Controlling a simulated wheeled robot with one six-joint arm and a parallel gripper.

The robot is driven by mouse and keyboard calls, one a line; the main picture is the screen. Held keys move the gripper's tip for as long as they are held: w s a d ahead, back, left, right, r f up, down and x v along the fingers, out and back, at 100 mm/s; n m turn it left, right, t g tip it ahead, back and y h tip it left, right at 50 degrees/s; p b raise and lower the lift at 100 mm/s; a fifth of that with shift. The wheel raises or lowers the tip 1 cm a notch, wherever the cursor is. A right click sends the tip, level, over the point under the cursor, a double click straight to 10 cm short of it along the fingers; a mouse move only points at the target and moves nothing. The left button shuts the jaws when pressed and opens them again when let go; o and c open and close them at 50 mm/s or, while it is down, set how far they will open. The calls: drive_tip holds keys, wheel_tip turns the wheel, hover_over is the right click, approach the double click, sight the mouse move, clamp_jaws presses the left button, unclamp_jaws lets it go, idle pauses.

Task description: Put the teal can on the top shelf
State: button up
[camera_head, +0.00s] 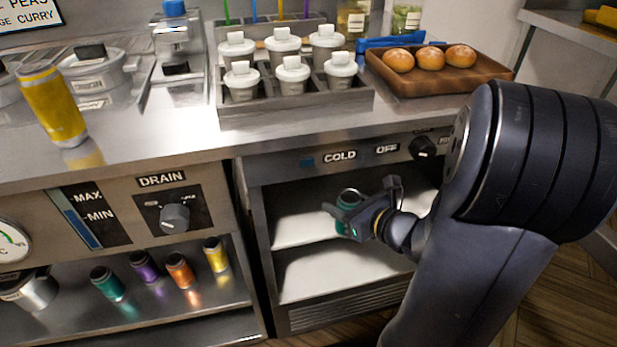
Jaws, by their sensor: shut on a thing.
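A teal can (344,227) is in my gripper (352,212), whose jaws are shut on it. The can looks upright, and its round top rim shows above the jaws. Can and gripper are at the open front of the cold cabinet, level with its upper white shelf (297,227). My gripper and arm hide part of the can and the right side of the cabinet. I cannot tell whether the can touches the shelf. A second teal can (107,283) stands on the low shelf at the left.
The lower white shelf (325,277) looks empty where visible. Purple (144,266), orange (180,270) and yellow (215,254) cans stand on the left low shelf. The counter above holds a tall yellow can (52,104), a rack of lidded cups (300,111) and a bun tray (440,82).

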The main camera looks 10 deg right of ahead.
drive_tip(key=r+b+x, duration=0.1)
drive_tip(key=x, duration=0.3)
drive_tip(key=b+x, duration=0.1)
drive_tip(key=x, duration=0.3)
drive_tip(key=r+b+x, duration=0.1)
drive_tip(key=x, duration=0.4)
drive_tip(key=shift+w+a+r, duration=0.25)
drive_tip(key=shift+w, duration=0.15)
drive_tip(key=shift+f, duration=0.1)
drive_tip(key=shift+f+b, duration=0.15)
drive_tip(key=shift+b, duration=0.2)
drive_tip(key=o, duration=1.1)
drive_tip(key=shift+o, duration=0.2)
